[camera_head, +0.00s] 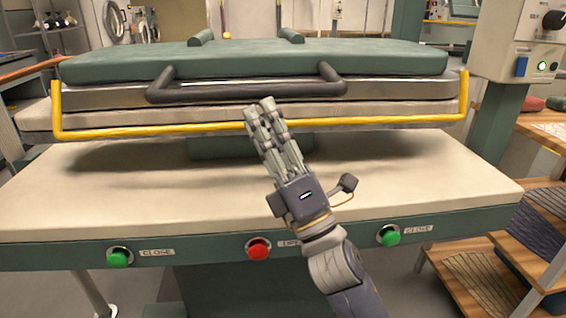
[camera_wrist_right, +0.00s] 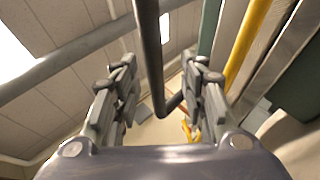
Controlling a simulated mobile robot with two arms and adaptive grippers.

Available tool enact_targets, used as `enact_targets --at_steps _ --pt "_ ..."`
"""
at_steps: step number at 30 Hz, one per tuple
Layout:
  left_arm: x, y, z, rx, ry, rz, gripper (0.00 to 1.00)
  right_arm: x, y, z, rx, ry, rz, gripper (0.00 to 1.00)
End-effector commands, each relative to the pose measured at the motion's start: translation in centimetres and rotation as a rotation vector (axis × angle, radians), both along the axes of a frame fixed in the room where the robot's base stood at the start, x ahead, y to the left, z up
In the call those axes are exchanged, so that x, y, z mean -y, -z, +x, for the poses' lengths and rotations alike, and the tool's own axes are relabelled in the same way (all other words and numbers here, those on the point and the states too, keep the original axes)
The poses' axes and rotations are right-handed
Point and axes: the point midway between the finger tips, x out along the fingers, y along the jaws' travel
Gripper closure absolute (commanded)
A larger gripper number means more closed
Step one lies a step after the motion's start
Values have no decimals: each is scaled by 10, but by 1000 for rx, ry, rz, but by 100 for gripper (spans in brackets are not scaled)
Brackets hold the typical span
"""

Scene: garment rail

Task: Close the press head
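The press head (camera_head: 370,62), with a green top and pale underside, is raised above the cream lower bed (camera_head: 400,175). A dark handle (camera_head: 215,93) runs along its front, with a yellow bar (camera_head: 360,121) just below. My right gripper (camera_head: 260,106) reaches up from below. Its fingertips overlap the yellow bar and end just under the handle in the head view. In the right wrist view my right gripper (camera_wrist_right: 160,85) has its fingers apart, with the dark handle (camera_wrist_right: 149,60) seen in the gap beyond them. Contact with the handle cannot be told. My left gripper is out of view.
Two green buttons, left (camera_head: 120,257) and right (camera_head: 388,236), flank a red button (camera_head: 258,248) on the front panel. A control box (camera_head: 520,40) stands at the upper right. Wooden shelves (camera_head: 500,245) with folded cloth are at the right. The bed is clear.

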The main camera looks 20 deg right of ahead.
Motion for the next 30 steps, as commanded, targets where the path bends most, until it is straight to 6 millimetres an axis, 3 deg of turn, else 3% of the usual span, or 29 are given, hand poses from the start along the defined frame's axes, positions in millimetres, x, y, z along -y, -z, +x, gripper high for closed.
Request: enact_targets --at_steps 15,30 --pt "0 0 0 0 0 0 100 13 48 -43 -5 0 1 60" --pt "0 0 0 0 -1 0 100 14 53 -49 -3 -1 -1 60"
